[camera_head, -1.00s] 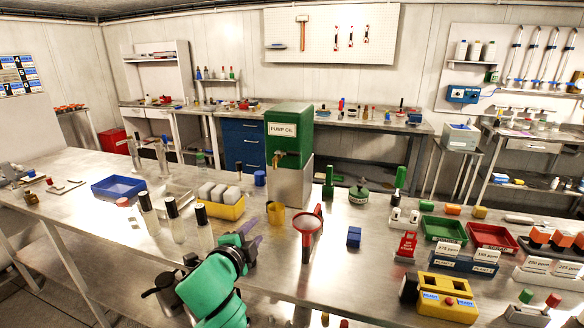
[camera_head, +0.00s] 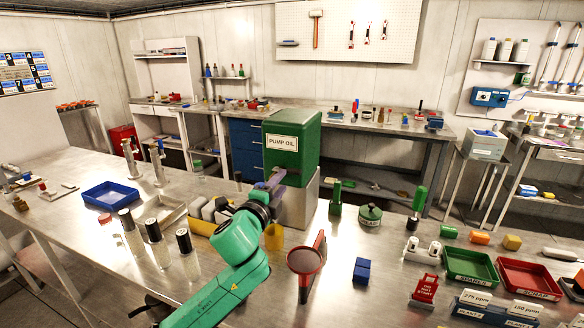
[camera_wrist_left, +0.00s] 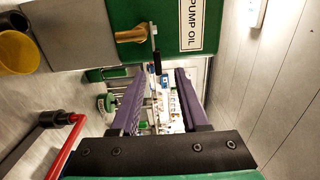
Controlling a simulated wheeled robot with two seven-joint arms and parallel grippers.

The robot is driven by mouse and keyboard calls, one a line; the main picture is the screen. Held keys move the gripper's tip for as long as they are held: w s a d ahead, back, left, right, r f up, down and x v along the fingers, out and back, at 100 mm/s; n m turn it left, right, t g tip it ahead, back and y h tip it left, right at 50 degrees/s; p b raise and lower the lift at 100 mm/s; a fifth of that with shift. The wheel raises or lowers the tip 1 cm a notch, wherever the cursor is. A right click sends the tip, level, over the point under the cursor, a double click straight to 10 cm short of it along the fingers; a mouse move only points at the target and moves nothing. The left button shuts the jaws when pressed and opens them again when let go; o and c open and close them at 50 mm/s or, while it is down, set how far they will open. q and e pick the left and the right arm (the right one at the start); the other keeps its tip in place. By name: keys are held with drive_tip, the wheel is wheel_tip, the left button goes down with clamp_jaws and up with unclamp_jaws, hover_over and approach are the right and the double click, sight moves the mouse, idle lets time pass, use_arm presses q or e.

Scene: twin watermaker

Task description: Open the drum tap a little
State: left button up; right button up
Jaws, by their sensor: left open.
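The green drum (camera_head: 293,135) labelled PUMP OIL stands on a metal stand (camera_head: 296,203) on the bench. Its brass tap (camera_wrist_left: 132,34) shows in the left wrist view, with a thin lever ending in a black tip (camera_wrist_left: 157,62). In the head view the tap is mostly hidden behind my gripper. My left gripper (camera_head: 272,180) is at the drum's front, by the tap. In the left wrist view its purple fingers (camera_wrist_left: 160,80) are open, and the lever's tip appears near the gap between them; contact cannot be told. My right gripper is out of view.
A yellow cup (camera_head: 274,237) stands below the tap. A red funnel (camera_head: 306,262) on a stand and a blue block (camera_head: 362,270) are in front. Black-capped bottles (camera_head: 157,242) stand left of my arm. A blue tray (camera_head: 110,195) lies farther left.

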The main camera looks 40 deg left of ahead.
sight(292, 169)
use_arm(q)
drive_tip(key=p+x, duration=0.1)
drive_tip(key=x, duration=0.7)
drive_tip(key=shift+w+a+f, duration=0.15)
drive_tip(key=shift+w, duration=0.15)
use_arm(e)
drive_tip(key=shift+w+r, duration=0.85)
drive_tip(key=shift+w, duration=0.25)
use_arm(q)
drive_tip(key=shift+f, duration=0.1)
clamp_jaws()
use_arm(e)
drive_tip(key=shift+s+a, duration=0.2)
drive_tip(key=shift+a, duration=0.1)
use_arm(q)
drive_tip(key=shift+f, duration=0.1)
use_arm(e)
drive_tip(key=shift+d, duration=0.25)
